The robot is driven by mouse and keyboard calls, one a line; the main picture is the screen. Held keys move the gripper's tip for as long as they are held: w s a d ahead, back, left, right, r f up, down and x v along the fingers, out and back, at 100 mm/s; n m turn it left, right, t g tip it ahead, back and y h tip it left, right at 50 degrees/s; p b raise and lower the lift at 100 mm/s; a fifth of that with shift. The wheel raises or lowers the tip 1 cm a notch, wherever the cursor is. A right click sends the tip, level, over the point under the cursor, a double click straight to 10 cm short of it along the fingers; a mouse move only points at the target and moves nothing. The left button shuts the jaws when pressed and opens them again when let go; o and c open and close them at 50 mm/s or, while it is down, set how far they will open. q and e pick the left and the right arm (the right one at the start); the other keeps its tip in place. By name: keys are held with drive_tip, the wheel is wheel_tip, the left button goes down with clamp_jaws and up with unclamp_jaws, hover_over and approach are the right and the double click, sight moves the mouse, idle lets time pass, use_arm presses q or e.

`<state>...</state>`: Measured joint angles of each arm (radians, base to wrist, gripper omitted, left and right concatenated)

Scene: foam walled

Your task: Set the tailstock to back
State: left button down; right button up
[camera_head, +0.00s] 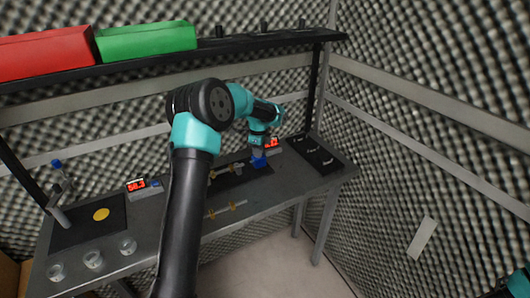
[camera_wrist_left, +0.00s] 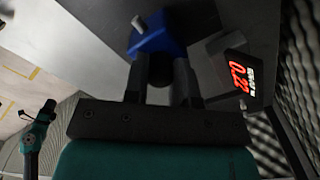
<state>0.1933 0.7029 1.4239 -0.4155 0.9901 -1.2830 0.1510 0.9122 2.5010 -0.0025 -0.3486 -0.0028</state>
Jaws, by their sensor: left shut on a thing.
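The tailstock is a blue block (camera_head: 260,162) at the right end of a black bed on the bench. In the left wrist view the blue block (camera_wrist_left: 158,32) lies just beyond my fingers, with a pale pin on it. My left gripper (camera_head: 258,152) reaches down onto it from above. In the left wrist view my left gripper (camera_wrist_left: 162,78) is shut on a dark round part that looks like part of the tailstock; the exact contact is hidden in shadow. Part of my right arm (camera_head: 515,285) shows at the lower right corner; its gripper is out of sight.
A red display (camera_wrist_left: 238,75) stands close beside the tailstock. Another display (camera_head: 137,185), glass cups (camera_head: 93,260) and a dark pad (camera_head: 75,232) are at the left. A black panel with knobs (camera_head: 315,153) lies right. A shelf (camera_head: 150,62) with red and green boxes runs above.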

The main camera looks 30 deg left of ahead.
use_arm(q)
drive_tip(key=shift+w, duration=0.15)
drive_tip(key=c, duration=0.9)
unclamp_jaws()
drive_tip(key=shift+w+d, duration=0.1)
drive_tip(key=shift+d, duration=0.05)
drive_tip(key=shift+c, duration=0.2)
drive_tip(key=shift+r, duration=0.15)
wheel_tip(320, 180, up, 17)
